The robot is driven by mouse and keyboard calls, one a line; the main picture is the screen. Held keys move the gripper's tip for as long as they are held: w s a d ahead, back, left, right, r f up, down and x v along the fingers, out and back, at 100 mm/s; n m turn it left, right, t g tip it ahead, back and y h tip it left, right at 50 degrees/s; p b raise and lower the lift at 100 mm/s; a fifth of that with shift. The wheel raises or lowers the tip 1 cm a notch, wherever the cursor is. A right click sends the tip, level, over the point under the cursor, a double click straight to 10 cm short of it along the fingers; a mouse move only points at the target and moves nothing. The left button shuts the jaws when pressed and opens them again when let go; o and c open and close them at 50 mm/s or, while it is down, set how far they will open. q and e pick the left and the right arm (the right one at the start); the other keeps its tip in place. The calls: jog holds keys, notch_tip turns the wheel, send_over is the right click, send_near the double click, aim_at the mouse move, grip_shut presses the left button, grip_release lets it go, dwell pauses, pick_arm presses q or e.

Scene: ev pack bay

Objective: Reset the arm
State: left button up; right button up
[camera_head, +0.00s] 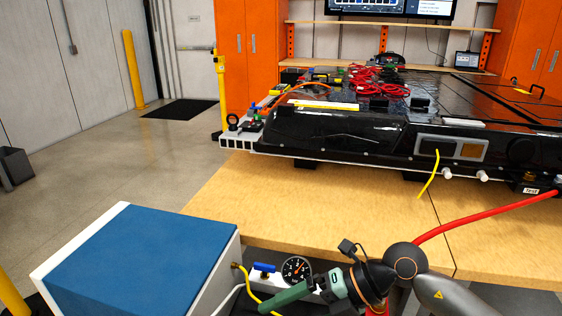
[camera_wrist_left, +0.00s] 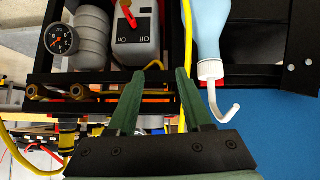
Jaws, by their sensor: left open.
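My left gripper shows in the left wrist view (camera_wrist_left: 155,85). Its two green fingers stand apart with nothing between them. In the head view, a green gripper (camera_head: 277,305) on a dark arm lies low in the middle. It is just below a pressure gauge (camera_head: 296,270) and right of the blue-topped box. I take it to be the left one, from the gauge and yellow hose near it in both views. Its fingertips are partly hard to make out there. No second gripper shows.
A blue-topped box (camera_head: 140,262) stands at lower left. A wooden table (camera_head: 310,205) carries a black battery pack (camera_head: 330,135). A red cable (camera_head: 485,212) runs past the arm. The left wrist view shows a light-blue bottle (camera_wrist_left: 209,30) and a yellow hose (camera_wrist_left: 188,60) close by. Open floor lies left.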

jog(key=a+r+m+t+y, duration=0.3)
jog(key=a+r+y, duration=0.3)
jog(key=r, duration=0.4)
jog(key=w+d+r+m+t+y, duration=0.25)
jog(key=d+r+m+t, duration=0.3)
jog(key=m+t, duration=0.4)
jog(key=w+d+f+m+t+h, duration=0.2)
jog(key=d+f+m+t+h, duration=0.15)
jog(key=d+m+h, duration=0.3)
jog(key=w+d+f+m+t+h, duration=0.2)
jog(key=d+f+m+t+h, duration=0.15)
jog(key=d+m+h, duration=0.35)
jog(key=s+d+f+m+g+h, duration=0.2)
jog(key=d+f+m+g+h, duration=0.15)
jog(key=f+m+h, duration=0.35)
jog(key=s+d+f+g+y, duration=0.1)
jog(key=s+d+f+g, duration=0.2)
jog(key=s+f+g, duration=1.3)
jog(key=s+a+f+t+y+p, duration=0.1)
jog(key=a+f+t+p, duration=0.3)
jog(key=t+p, duration=0.4)
jog(key=shift+s+a+f+m+t+y, duration=0.25)
jog(key=shift+f+m+t+y, duration=0.15)
jog(key=shift+f+t+y, duration=0.3)
